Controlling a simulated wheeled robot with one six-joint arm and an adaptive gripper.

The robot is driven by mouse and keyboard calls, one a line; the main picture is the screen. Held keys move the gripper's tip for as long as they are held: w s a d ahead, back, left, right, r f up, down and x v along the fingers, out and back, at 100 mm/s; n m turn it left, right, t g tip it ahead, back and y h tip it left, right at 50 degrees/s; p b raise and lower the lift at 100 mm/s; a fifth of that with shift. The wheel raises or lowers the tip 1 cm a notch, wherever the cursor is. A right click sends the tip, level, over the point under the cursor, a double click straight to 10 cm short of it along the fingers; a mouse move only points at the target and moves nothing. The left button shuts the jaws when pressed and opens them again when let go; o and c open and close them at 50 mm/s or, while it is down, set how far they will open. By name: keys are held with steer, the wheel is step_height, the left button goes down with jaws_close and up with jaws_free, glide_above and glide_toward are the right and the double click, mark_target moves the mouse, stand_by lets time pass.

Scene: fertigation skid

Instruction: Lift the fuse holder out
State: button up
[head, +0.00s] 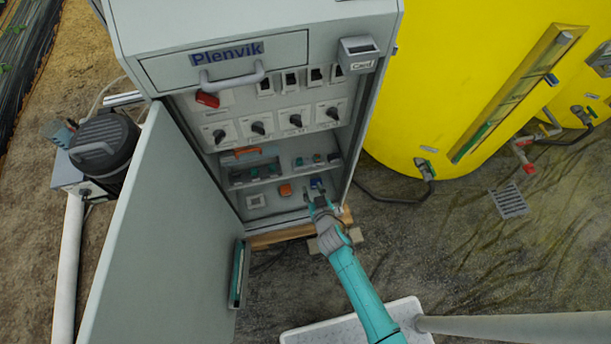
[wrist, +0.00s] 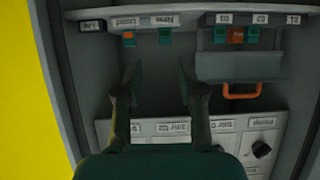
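I cannot tell for sure which part is the fuse holder. The likely ones are small coloured blocks in labelled slots inside the open cabinet. In the wrist view, an orange block (wrist: 236,36) sits between green ones behind a grey flap with an orange handle (wrist: 241,91). To its left in that view are an orange-and-green block (wrist: 129,38) and a green block (wrist: 165,37). My gripper (wrist: 157,82) is open, fingers wide apart, with nothing seen between them.
The cabinet door (head: 150,240) stands open on the left. A row of rotary switches (head: 258,128) is above the slots. A yellow tank (head: 450,80) stands to the right. Floor in front is mostly free.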

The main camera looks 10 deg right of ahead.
glide_toward(300, 162)
steer(key=shift+x, duration=4.7)
steer(key=shift+r, duration=0.1)
jaws_close()
steer(key=shift+r, duration=1.2)
steer(key=s, duration=0.7)
